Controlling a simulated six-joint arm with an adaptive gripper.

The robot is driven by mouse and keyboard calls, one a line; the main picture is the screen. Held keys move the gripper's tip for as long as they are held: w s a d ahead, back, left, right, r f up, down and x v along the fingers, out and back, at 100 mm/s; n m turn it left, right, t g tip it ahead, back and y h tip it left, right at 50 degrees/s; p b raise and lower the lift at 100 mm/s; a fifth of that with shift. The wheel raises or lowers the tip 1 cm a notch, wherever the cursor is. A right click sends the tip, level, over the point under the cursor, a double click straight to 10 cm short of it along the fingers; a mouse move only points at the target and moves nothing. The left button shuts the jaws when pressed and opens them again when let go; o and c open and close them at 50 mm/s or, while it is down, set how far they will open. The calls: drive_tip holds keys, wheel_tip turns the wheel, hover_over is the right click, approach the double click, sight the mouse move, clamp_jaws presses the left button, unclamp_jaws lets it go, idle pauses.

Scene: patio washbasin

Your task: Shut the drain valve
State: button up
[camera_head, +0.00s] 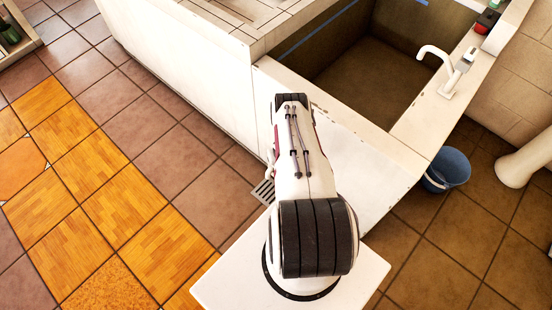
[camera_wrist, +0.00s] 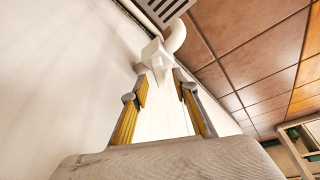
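The drain valve (camera_wrist: 155,52), a white fitting with a block-like handle on a white curved pipe (camera_wrist: 177,36), is at the upper middle of the wrist view. My gripper (camera_wrist: 161,88) is open, with its two yellow-padded fingers pointing at the valve. The handle's near end shows in the gap at the fingertips; I cannot tell whether they touch it. In the head view, part of the white pipe (camera_head: 270,164) shows beside the basin wall, left of my arm. There my arm hides my gripper and most of the valve.
A floor grate (camera_head: 263,191) lies below the pipe. The white basin wall (camera_head: 180,65) stands close beside the fitting. A blue bucket (camera_head: 448,170) is on the floor at the right. The tiled floor at the left is clear.

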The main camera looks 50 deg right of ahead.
drive_tip(key=shift+w+f, duration=0.15)
drive_tip(key=shift+f, duration=0.4)
drive_tip(key=shift+d, duration=0.1)
clamp_jaws()
